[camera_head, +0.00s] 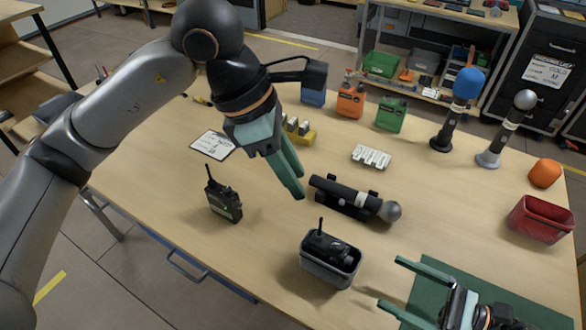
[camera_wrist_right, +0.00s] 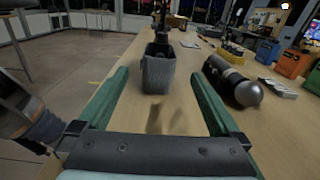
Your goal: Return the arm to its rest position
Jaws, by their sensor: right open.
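My right gripper (camera_head: 391,283) is open at the lower right of the head view, above the table and a green mat (camera_head: 440,270). Nothing sits between its green fingers, which also frame the right wrist view (camera_wrist_right: 159,76). My left gripper (camera_head: 290,178) hangs over the table's middle, pointing down. Its fingers overlap in this view, so their gap cannot be judged, and no object shows in them. A grey bin (camera_head: 318,271) with a black device (camera_head: 330,246) in it stands left of my right gripper. In the wrist view the bin (camera_wrist_right: 158,74) is ahead, apart from the fingers.
A microphone (camera_head: 350,195) lies in a black holder between my grippers. A walkie-talkie (camera_head: 223,200) stands at left. Two upright microphones (camera_head: 458,108) (camera_head: 507,128), an orange object (camera_head: 545,173) and a red bin (camera_head: 541,220) are at right. Orange (camera_head: 351,101) and green (camera_head: 390,115) items stand behind.

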